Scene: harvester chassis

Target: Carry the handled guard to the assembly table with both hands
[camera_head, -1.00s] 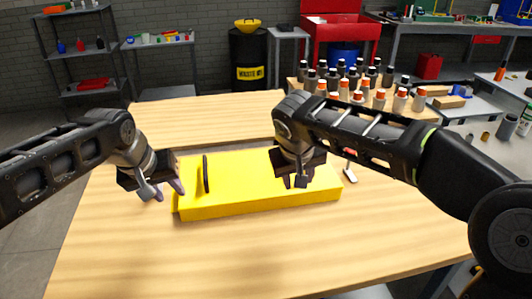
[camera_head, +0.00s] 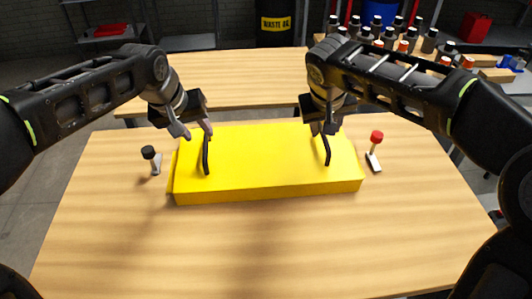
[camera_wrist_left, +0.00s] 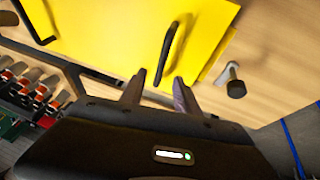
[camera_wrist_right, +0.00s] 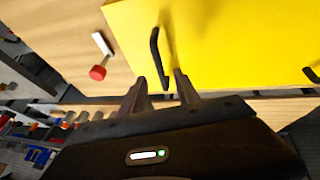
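The handled guard (camera_head: 265,165) is a yellow slab lying flat on the wooden table, with a black handle near each end. My left gripper (camera_head: 192,131) is open above the left handle (camera_head: 206,154). In the left wrist view that handle (camera_wrist_left: 168,52) reaches toward the gap between the open fingers (camera_wrist_left: 158,88). My right gripper (camera_head: 324,128) is at the top of the right handle (camera_head: 326,150). In the right wrist view its fingers (camera_wrist_right: 160,85) are apart, with the handle (camera_wrist_right: 158,58) ending at the gap. Neither gripper is closed on a handle.
A black-capped clamp (camera_head: 151,159) stands left of the guard and a red-capped one (camera_head: 374,150) stands right of it. Another wooden table (camera_head: 215,75) lies behind. Several bottles (camera_head: 400,40) stand at the back right. The front of the near table is clear.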

